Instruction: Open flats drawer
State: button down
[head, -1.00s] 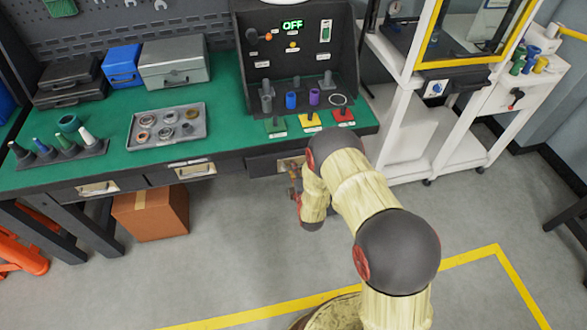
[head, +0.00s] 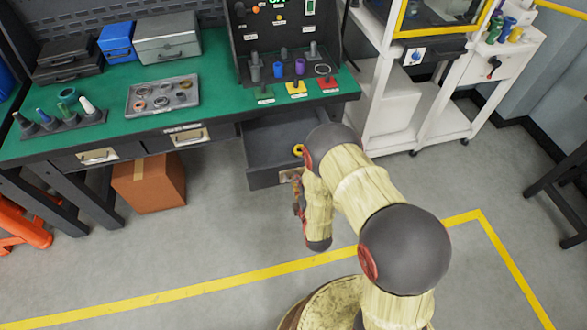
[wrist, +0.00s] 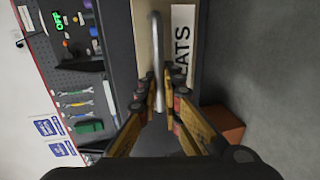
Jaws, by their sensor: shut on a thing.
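The flats drawer (head: 262,141) is pulled out from under the right part of the green bench, and its dark inside shows in the head view. A yellow ring (head: 298,150) shows in it beside my arm. In the wrist view the drawer's metal bar handle (wrist: 158,60) runs between my fingers, next to a white label (wrist: 183,50) that reads "ATS" at its visible end. My gripper (wrist: 162,98) is shut on this handle. In the head view my gripper (head: 297,190) is at the drawer front, and my arm hides the drawer's right part.
Two other drawers, left (head: 98,156) and middle (head: 190,137), are closed. A cardboard box (head: 150,182) stands on the floor under the bench. A white cart (head: 440,100) stands to the right. The floor in front is clear, with yellow lines.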

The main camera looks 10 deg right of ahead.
jog(key=shift+v, duration=0.95)
jog(key=shift+f, duration=0.25)
jog(key=c, duration=2.3)
grip_release()
jog(key=v, duration=0.7)
jog(key=shift+s, duration=0.25)
